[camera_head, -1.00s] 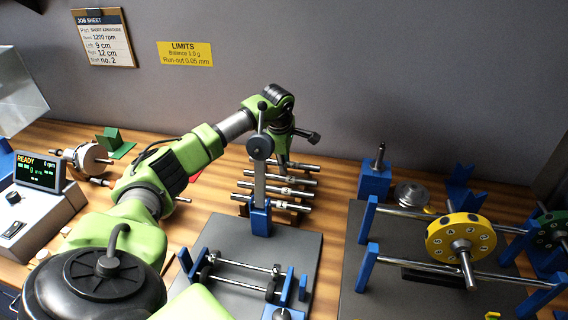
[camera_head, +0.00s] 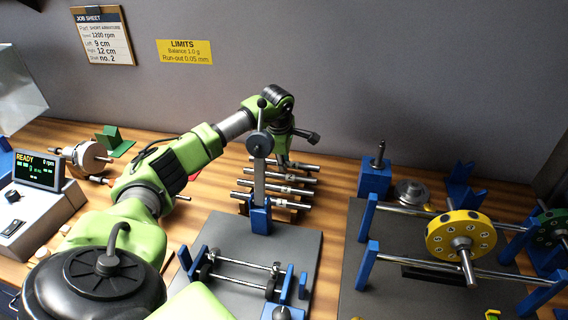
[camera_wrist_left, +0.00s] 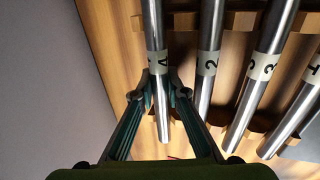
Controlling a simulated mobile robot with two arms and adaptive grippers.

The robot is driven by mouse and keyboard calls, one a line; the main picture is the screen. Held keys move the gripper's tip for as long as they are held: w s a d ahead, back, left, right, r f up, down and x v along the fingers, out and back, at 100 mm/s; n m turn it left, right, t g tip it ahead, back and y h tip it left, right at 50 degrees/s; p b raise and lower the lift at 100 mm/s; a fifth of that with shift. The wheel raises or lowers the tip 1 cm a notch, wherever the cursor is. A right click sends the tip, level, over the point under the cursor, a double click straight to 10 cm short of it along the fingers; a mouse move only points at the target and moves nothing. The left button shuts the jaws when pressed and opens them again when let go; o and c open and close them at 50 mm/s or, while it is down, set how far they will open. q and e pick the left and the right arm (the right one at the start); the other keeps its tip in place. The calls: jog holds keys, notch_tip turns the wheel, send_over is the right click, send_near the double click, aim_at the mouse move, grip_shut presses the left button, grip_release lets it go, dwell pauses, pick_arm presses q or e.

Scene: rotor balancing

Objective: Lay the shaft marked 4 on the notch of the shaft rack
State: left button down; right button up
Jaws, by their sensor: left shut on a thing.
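My left gripper (camera_wrist_left: 161,92) is shut around a steel shaft (camera_wrist_left: 154,28) with a pale label band. The mark is partly covered and looks like a 4 seen at an angle. The held shaft lines up over the shaft rack (camera_wrist_left: 185,21), beside shafts marked 2 (camera_wrist_left: 208,60), 3 (camera_wrist_left: 266,65) and 1 (camera_wrist_left: 314,66). I cannot tell if it rests in its notch. In the head view, my left gripper (camera_head: 283,158) points down at the far side of the row of shafts (camera_head: 285,178).
A blue stand with a grey post (camera_head: 260,190) rises close in front of the rack. A grey plate with a roller fixture (camera_head: 240,262) lies nearer. A yellow disc on rails (camera_head: 461,237) is to the right. Bare wood lies right of the rack.

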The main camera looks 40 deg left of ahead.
pick_arm(q)
jog(key=shift+f, duration=0.25)
jog(key=c, duration=1.9)
grip_release()
jog(key=shift+s+d+f, duration=0.1)
jog(key=shift+f, duration=0.05)
jog(key=shift+c, duration=0.4)
notch_tip(320, 180, up, 9)
jog(key=p, duration=0.6)
jog(key=shift+r+p, duration=0.25)
jog(key=shift+p, duration=0.05)
